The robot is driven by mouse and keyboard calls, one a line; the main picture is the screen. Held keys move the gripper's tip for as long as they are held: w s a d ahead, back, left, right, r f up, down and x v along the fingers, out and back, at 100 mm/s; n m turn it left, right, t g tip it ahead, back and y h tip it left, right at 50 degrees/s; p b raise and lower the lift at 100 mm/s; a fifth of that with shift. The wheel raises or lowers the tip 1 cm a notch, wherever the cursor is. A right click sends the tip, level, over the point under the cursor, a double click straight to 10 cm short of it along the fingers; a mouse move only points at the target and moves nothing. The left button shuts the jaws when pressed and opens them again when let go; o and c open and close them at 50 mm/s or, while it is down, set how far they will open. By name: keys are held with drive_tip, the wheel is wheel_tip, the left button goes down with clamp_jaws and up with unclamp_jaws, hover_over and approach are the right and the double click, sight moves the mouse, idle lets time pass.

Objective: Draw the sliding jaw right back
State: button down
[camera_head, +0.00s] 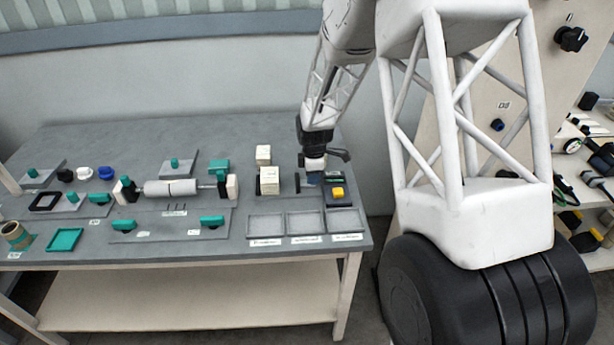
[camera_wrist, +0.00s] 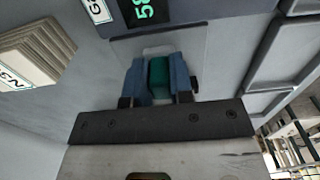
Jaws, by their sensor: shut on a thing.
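My gripper (camera_wrist: 160,80) is shut on a small teal block (camera_wrist: 159,75), held between two blue fingers in the wrist view. In the head view my gripper (camera_head: 313,179) is low over the right part of the grey bench; the teal block cannot be made out there. A pale roll (camera_head: 170,188) lies on a shaft between two end blocks on the left part of the bench, well away from my gripper. The right end block (camera_head: 232,187) is cream, with a teal part (camera_head: 219,166) behind it. I cannot tell which part is the sliding jaw.
A dark device with a lit green display (camera_wrist: 146,10) is just beyond my fingers. Three shallow grey trays (camera_head: 305,224) line the front edge. A stack of cream cards (camera_head: 270,181) stands to the left.

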drive_tip(key=shift+d, duration=0.2)
drive_tip(key=c, duration=1)
unclamp_jaws()
drive_tip(key=shift+r, duration=0.1)
drive_tip(key=shift+r, duration=3.85)
